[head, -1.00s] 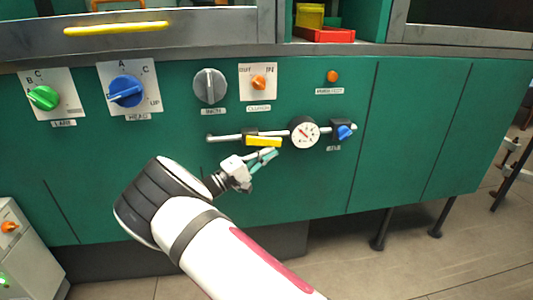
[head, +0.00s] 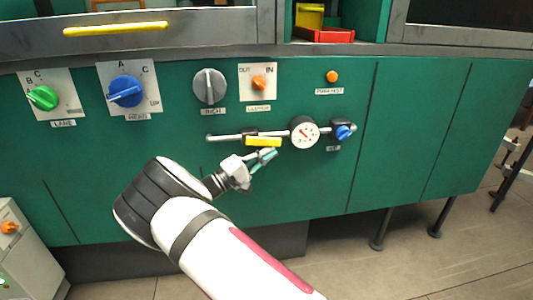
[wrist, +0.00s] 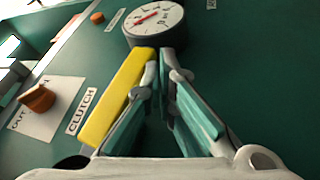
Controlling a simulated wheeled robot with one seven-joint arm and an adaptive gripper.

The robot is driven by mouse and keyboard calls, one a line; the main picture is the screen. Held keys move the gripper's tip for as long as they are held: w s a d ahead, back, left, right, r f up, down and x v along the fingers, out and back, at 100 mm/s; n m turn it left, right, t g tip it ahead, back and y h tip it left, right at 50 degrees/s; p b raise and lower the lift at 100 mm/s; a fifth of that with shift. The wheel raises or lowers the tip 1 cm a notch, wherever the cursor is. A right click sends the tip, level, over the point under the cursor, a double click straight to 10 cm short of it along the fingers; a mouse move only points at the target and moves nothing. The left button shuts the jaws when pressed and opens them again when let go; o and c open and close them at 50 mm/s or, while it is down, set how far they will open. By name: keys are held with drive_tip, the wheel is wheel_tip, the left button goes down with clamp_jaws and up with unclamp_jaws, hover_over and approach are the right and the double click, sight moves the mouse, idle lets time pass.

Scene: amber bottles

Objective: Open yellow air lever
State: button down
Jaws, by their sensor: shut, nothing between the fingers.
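The yellow air lever (head: 263,141) lies along the grey pipe (head: 226,137), left of the round white gauge (head: 304,133). In the wrist view the yellow lever (wrist: 115,97) is a long bar to the left of my fingers, close beside the left finger; I cannot tell whether they touch. The gauge (wrist: 155,20) is just beyond the fingertips. My gripper (head: 268,155) is just below the lever's right end, its teal fingers pointing up and right. In the wrist view my gripper (wrist: 160,60) has its fingertips together with nothing between them.
A blue knob (head: 342,132) sits right of the gauge. Above the pipe are the orange clutch knob (head: 258,83) and a grey knob (head: 209,86). Green (head: 43,98) and blue (head: 126,91) knobs are at left. The green panel below and right of the pipe is clear.

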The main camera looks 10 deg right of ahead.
drive_tip(key=s+a+f, duration=0.3)
drive_tip(key=a+f, duration=0.4)
drive_tip(key=a, duration=0.2)
drive_tip(key=shift+s+f, duration=0.2)
drive_tip(key=shift+s, duration=0.2)
drive_tip(key=shift+a, duration=0.15)
